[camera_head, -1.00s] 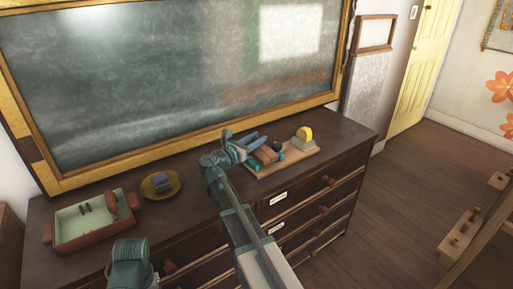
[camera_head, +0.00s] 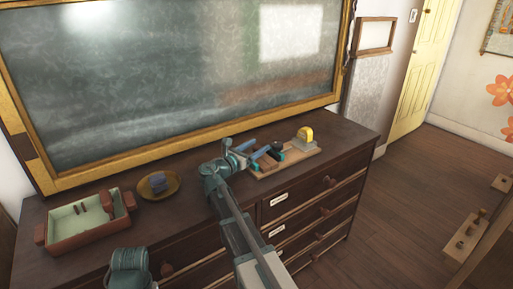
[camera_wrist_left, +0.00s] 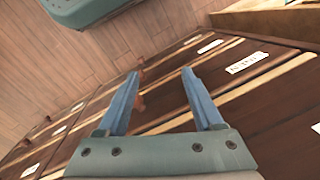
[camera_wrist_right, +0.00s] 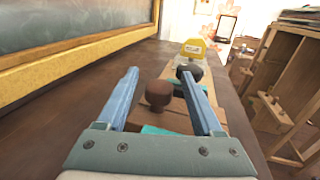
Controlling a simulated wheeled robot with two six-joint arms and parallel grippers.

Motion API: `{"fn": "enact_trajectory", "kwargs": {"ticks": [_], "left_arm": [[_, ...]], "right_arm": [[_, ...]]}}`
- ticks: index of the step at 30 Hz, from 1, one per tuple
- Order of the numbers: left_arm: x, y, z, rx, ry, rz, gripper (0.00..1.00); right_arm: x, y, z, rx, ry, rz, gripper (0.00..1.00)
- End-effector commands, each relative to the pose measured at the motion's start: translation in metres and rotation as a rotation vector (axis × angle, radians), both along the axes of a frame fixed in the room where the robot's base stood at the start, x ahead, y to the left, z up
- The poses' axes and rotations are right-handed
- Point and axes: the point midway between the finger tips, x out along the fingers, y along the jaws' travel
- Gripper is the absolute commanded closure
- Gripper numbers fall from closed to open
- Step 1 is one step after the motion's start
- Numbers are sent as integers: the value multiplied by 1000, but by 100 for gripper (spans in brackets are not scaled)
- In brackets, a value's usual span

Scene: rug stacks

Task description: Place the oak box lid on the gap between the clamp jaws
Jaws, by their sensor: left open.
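The clamp's teal jaws stand on a light wooden board (camera_head: 294,158) at the right of the dresser top; one jaw (camera_wrist_right: 165,131) shows low in the right wrist view. A brown piece with a round dark-brown knob (camera_wrist_right: 158,95), seemingly the oak box lid, lies over the jaw area; I cannot tell how it rests. My right gripper (camera_head: 262,147) is over the clamp. In the right wrist view its blue fingers (camera_wrist_right: 158,71) are apart, with the knob below and between them, and clear space beside it. My left gripper (camera_wrist_left: 160,72) is open and empty before the drawer fronts.
A black knob (camera_wrist_right: 190,69) and a yellow-topped piece (camera_head: 305,134) are on the clamp board's far part. A framed chalkboard (camera_head: 180,80) rises behind. Dresser top between is clear.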

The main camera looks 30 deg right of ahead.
Motion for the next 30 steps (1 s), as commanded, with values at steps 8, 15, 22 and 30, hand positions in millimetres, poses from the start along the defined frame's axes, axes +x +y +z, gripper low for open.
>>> {"fn": "enact_trajectory", "kwargs": {"ticks": [8,15,22,30], "left_arm": [[0,0,6,-1,0,0,32],[0,0,3,-1,0,0,32],[0,0,3,-1,0,0,32],[0,0,3,-1,0,0,32]], "right_arm": [[0,0,6,0,0,0,32],[-16,41,3,0,0,4,32],[-30,84,3,0,0,4,32],[-39,110,3,0,0,1,32]]}}
